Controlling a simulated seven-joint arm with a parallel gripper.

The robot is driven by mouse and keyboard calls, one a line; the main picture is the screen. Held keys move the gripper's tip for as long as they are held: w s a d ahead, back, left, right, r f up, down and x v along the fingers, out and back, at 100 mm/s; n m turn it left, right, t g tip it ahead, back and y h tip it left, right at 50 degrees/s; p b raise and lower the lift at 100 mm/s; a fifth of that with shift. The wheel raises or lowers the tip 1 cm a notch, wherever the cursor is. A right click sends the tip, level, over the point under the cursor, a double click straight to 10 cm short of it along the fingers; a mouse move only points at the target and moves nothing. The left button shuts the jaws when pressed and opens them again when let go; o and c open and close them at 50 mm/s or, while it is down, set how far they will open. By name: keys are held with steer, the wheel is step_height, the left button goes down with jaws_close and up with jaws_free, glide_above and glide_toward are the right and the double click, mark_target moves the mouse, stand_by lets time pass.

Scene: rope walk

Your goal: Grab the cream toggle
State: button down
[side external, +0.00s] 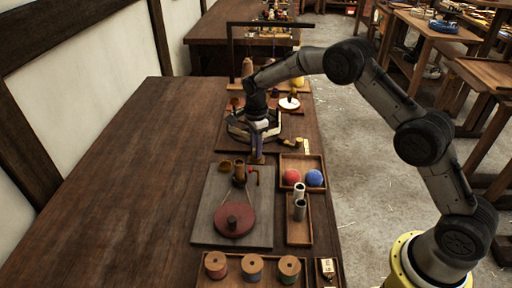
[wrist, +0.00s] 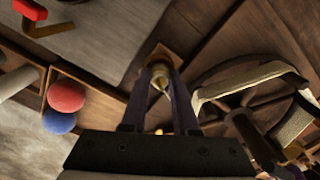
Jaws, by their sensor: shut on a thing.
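My gripper (side external: 257,157) points down over the bench, between the grey board and the dark reel. In the wrist view its two dark fingers (wrist: 160,76) are closed around a small cream-tan piece (wrist: 161,84), which looks like the cream toggle. A small brown wooden square shows just beyond the fingertips. The toggle cannot be made out in the side view, where the fingers hide it. I cannot tell whether it still touches the surface below.
The grey board (side external: 205,225) with a red disc (side external: 234,221) lies in front. A tray holding a red ball (side external: 291,177) and a blue ball (side external: 314,178) is to the right. The reel (wrist: 245,92) stands close behind my gripper. The bench's left side is clear.

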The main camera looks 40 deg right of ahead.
steer(key=shift+r, duration=4.05)
